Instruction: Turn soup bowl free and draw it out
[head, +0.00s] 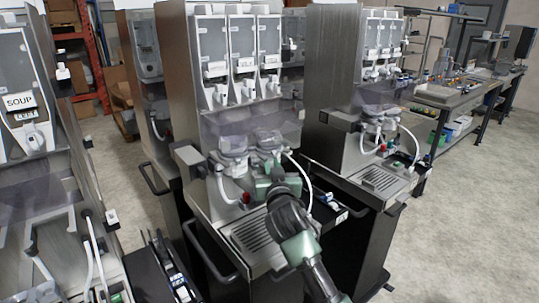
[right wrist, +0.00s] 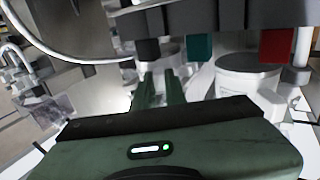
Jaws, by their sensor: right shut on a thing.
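The middle dispenser (head: 180,80) has two pale, see-through bowls side by side under its canisters. My right gripper (head: 266,183) is at the right-hand bowl (head: 268,142) and is shut on it. Its lower part is hidden behind my gripper. The left-hand bowl (head: 233,143) sits beside it, apart from my gripper. In the right wrist view, the green fingers (right wrist: 163,90) point away from me, close together, at a pale round part. A second white round body (right wrist: 247,75) stands to their right. My left gripper is not in view.
A white hose (head: 301,175) curves down right of the held bowl. A drip grille (head: 250,236) lies below. A red knob (head: 246,197) sits near the left bowl's outlet. Similar dispensers stand left and right (head: 335,90). A canister label (head: 19,102) at left reads SOUP.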

